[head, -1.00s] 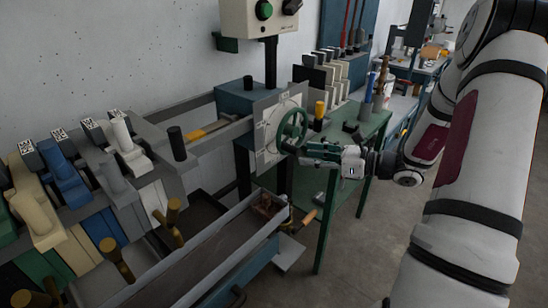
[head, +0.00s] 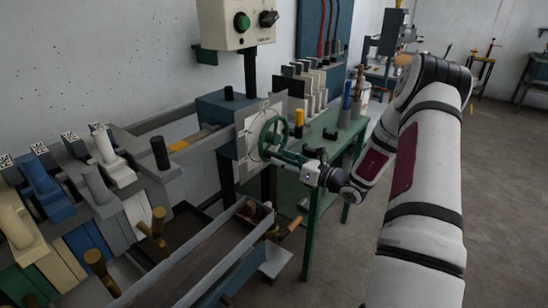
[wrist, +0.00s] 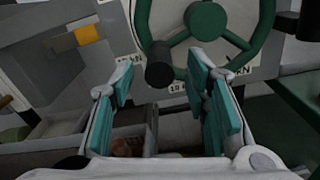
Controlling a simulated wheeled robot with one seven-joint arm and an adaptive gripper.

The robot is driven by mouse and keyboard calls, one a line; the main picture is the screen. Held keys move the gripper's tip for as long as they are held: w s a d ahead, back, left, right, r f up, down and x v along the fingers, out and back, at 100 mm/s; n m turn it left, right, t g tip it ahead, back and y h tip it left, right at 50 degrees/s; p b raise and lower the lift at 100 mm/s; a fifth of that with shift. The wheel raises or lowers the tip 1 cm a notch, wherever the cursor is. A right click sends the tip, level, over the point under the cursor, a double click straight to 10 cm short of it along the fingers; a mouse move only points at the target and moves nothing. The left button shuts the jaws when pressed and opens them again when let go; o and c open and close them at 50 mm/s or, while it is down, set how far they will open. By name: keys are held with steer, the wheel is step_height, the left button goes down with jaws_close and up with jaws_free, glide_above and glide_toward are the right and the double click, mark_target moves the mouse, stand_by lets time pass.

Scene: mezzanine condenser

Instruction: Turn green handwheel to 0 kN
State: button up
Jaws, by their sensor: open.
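The green handwheel (head: 274,137) stands on a pale dial plate (head: 248,146) at the end of the press frame. In the wrist view the wheel (wrist: 258,38) fills the upper right, with its hub, spokes and a dark knob (wrist: 160,66) at the lower left of its rim. My gripper (head: 280,154) is at the lower part of the wheel in the head view. In the wrist view my gripper (wrist: 164,88) is open, its teal pads on either side below the knob. The knob shows above and between the fingertips; I cannot tell contact. Plate labels are partly hidden, one ending in "kN".
A grey trough (head: 205,262) lies below and left of the wheel. A green table (head: 335,148) with bottles and blocks stands behind it. A control box (head: 233,22) with a green button is above. Open floor (head: 500,190) lies to the right.

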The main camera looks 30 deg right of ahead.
steer(key=shift+x, duration=1.95)
steer(key=shift+c, duration=0.6)
steer(key=shift+s, duration=0.1)
jaws_close()
